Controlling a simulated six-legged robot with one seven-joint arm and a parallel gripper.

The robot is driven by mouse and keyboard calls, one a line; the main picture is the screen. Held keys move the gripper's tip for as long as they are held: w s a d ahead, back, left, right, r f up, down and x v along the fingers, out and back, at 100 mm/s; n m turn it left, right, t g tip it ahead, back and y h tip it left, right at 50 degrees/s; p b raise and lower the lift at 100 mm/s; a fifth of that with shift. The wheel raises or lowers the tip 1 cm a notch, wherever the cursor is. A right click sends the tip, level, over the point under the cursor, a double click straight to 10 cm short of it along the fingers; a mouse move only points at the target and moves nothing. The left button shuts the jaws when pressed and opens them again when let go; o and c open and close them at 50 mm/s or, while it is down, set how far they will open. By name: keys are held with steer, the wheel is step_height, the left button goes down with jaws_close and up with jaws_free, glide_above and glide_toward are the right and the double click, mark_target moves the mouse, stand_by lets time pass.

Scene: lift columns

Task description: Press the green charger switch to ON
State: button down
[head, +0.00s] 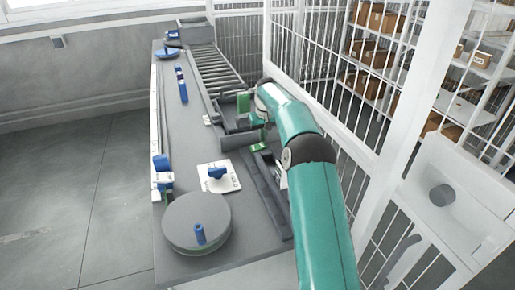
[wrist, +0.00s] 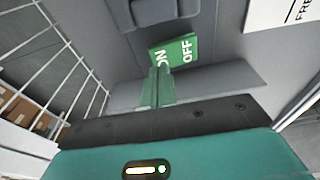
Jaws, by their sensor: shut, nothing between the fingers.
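The green charger switch (wrist: 182,50) shows in the wrist view, with white ON lettering at its left end and OFF at its right end. It also shows as a small green piece with a white mark (head: 259,147) in the head view, on the right side of the bench. My gripper (wrist: 160,76) is shut, with its green fingers together and nothing held. Its tips are right by the ON end and overlap the edge of the lettering. I cannot tell whether they touch it. In the head view my arm hides most of the gripper.
The grey bench (head: 185,120) carries a white card with a blue knob (head: 217,172), a round grey disc (head: 190,210) with a blue peg, and a roller conveyor (head: 218,70) at the back. A white wire fence (head: 345,120) stands close on the right. Open floor lies left.

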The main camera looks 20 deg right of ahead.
mark_target(263, 145)
steer(key=shift+f, duration=1.05)
stand_by(0.5)
steer(key=shift+r, duration=3.55)
